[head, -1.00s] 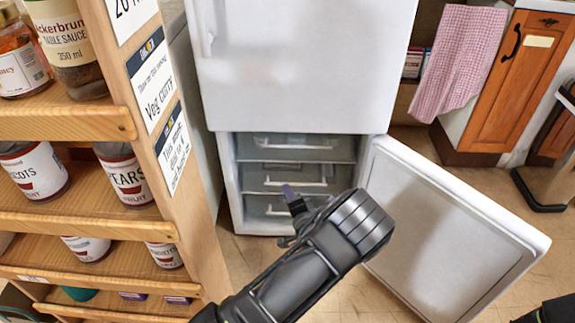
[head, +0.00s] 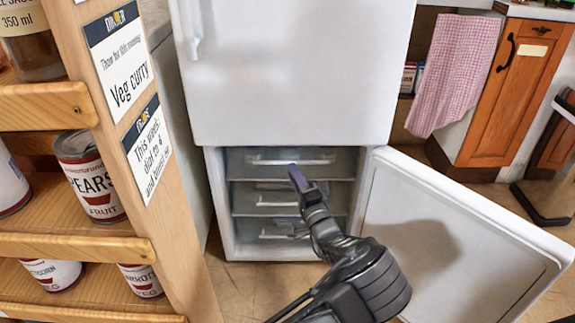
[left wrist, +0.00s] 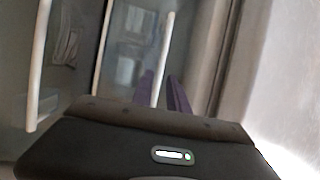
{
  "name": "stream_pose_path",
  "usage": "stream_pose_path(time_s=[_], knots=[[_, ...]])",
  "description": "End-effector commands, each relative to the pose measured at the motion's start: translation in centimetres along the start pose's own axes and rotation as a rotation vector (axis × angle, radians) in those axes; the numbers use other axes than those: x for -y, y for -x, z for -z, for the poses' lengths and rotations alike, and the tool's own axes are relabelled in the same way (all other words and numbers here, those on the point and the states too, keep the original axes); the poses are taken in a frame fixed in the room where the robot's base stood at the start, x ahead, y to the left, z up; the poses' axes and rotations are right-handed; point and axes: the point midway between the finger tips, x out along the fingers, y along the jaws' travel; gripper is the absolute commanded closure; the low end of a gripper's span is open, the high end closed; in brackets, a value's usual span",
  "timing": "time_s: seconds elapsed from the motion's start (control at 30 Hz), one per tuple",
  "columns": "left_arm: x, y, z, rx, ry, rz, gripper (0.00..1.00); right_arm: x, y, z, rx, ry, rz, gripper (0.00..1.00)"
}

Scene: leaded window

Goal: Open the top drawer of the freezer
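The freezer (head: 212,190) is the lower part of a white fridge-freezer, with its door (head: 450,240) swung open to the right. Inside are clear drawers with white handles, stacked one above another. The top drawer (head: 238,164) is closed, and its handle (head: 275,161) is in plain view. My left gripper (head: 293,198) is in front of the drawers, its purple fingers apart and empty. In the left wrist view, a white handle (left wrist: 163,50) lines up with the gap between the fingers (left wrist: 162,92); I cannot tell whether it touches. My right gripper is out of view.
A wooden shelf (head: 75,250) with jars and cans stands close on the left. The upper fridge door (head: 290,80) is shut above the drawers. A cabinet (head: 503,90) with a pink towel (head: 455,70) is at the back right. Floor shows left of my arm.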

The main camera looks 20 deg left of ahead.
Motion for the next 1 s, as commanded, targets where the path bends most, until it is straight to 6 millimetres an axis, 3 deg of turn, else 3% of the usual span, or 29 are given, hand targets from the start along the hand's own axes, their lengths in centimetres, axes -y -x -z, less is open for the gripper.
stream_pose_path(time_s=[0.2,0.33,0.67,0.9,1.0], knots=[[-0.3,-3.5,-0.1,0.002,0.001,0.0,0.8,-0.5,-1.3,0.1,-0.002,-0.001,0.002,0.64],[-0.2,-4.7,-0.1,0.001,0.001,0.0,0.8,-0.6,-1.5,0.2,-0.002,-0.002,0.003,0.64],[-0.1,-5.2,0.0,0.0,0.0,-0.002,0.8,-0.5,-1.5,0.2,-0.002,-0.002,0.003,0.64],[-0.1,-5.1,0.0,0.0,0.0,-0.001,1.0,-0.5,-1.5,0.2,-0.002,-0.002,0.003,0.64],[-0.1,-5.1,0.0,0.0,0.0,-0.001,1.0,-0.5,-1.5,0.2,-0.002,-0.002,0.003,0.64]])
